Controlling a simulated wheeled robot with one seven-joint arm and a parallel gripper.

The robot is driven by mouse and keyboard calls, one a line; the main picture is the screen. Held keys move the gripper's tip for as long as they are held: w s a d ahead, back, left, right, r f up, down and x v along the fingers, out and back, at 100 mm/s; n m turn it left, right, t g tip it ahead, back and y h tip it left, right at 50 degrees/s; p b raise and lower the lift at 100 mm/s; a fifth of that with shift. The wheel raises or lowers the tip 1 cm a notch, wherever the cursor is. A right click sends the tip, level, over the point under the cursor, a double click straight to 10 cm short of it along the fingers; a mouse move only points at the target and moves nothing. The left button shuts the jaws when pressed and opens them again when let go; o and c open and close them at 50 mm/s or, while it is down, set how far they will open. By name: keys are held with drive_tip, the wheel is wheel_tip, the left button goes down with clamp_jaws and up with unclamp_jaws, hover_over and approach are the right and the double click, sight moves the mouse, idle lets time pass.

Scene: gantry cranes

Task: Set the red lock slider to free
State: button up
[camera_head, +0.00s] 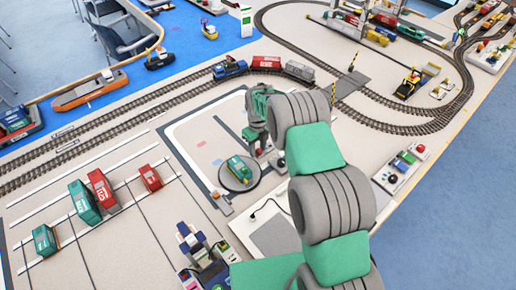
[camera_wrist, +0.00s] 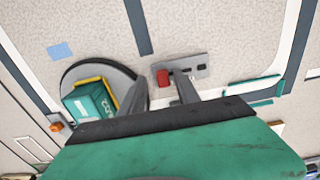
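The red lock slider (camera_wrist: 162,78) is a small red block on a grey slotted plate (camera_wrist: 196,66) in the wrist view. It sits at the plate's left end. My gripper (camera_wrist: 159,80) has its two dark fingers apart, with the red block showing between the fingertips. I cannot tell whether either finger touches it. In the head view my gripper's fingers are small and partly hidden by my arm. Beside the plate is a round dark turntable (camera_head: 251,186) carrying a teal locomotive (camera_head: 238,169), which also shows in the wrist view (camera_wrist: 92,106).
In the head view, containers (camera_head: 102,190) stand at left, a small blue crane model (camera_head: 190,240) in front, and train tracks (camera_head: 130,121) behind. A tray of buttons (camera_head: 402,166) lies right of my arm.

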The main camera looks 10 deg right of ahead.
sight(258, 150)
wheel_tip(258, 150, up, 8)
drive_tip(key=p, duration=0.3)
drive_tip(key=shift+f, duration=0.1)
